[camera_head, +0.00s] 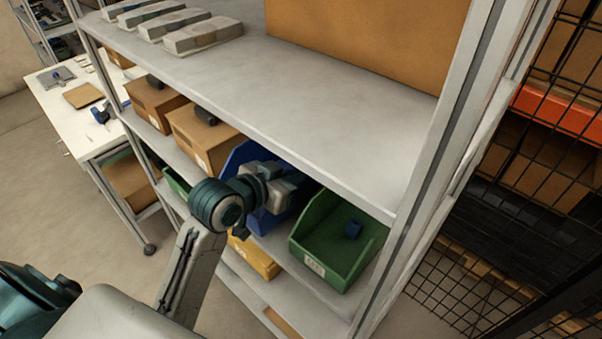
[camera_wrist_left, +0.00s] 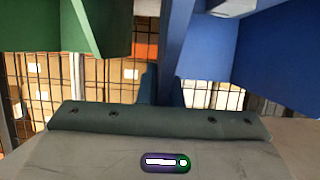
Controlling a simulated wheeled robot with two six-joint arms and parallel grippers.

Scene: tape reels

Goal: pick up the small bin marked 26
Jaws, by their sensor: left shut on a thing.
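A blue bin (camera_head: 262,223) stands on the middle shelf, partly hidden behind my left arm. My left gripper (camera_head: 287,188) is at this bin and shut on its wall; the fingertips are hard to make out. In the left wrist view the fingers (camera_wrist_left: 163,85) meet a narrow blue wall, with a broad blue bin side (camera_wrist_left: 285,50) to the right. I cannot read the number 26 on any bin.
A green bin (camera_head: 330,245) with a pale label and a small blue item inside stands just right. A yellow bin (camera_head: 258,260) is below. Cardboard boxes (camera_head: 200,138) are to the left. The upper shelf (camera_head: 290,110) hangs close above, and a post (camera_head: 440,160) stands right.

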